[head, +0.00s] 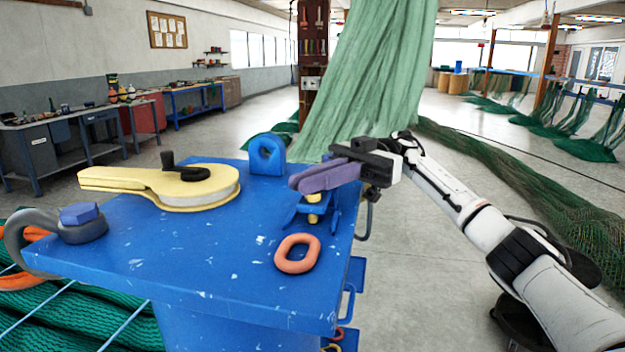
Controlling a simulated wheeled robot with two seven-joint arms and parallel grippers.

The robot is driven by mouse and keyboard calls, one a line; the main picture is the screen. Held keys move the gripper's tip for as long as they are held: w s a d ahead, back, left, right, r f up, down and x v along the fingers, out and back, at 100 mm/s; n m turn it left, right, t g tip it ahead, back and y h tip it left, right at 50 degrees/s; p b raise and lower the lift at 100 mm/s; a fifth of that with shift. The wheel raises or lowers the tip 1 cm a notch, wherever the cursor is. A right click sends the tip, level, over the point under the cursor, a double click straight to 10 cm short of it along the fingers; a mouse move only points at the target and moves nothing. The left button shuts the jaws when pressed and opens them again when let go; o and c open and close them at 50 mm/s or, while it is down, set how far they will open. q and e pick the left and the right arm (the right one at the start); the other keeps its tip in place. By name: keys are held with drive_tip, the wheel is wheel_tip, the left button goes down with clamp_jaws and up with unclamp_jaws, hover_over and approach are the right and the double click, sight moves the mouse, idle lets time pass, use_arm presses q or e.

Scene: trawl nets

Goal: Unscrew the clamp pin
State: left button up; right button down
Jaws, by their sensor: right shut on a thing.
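A small blue clamp (299,217) sits at the right edge of the blue worktable (190,255). A yellow pin (313,218) shows in the middle of it, partly covered from above. My right gripper (312,180) reaches in from the right, with its purple fingers directly over the clamp. It is shut on the upper part of the pin, as far as I can tell; the fingers hide the grasp. My left gripper is not in view.
An orange ring (297,254) lies in front of the clamp. A blue eye bracket (267,155) stands behind. A yellow tool with a black handle (180,187) and a grey shackle with a blue bolt head (80,214) sit to the left. Green nets (380,80) hang beyond.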

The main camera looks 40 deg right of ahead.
idle(0.4)
drive_tip(key=c, duration=1.9)
unclamp_jaws()
drive_tip(key=shift+o, duration=0.2)
wheel_tip(320, 180, up, 10)
drive_tip(key=shift+r, duration=0.1)
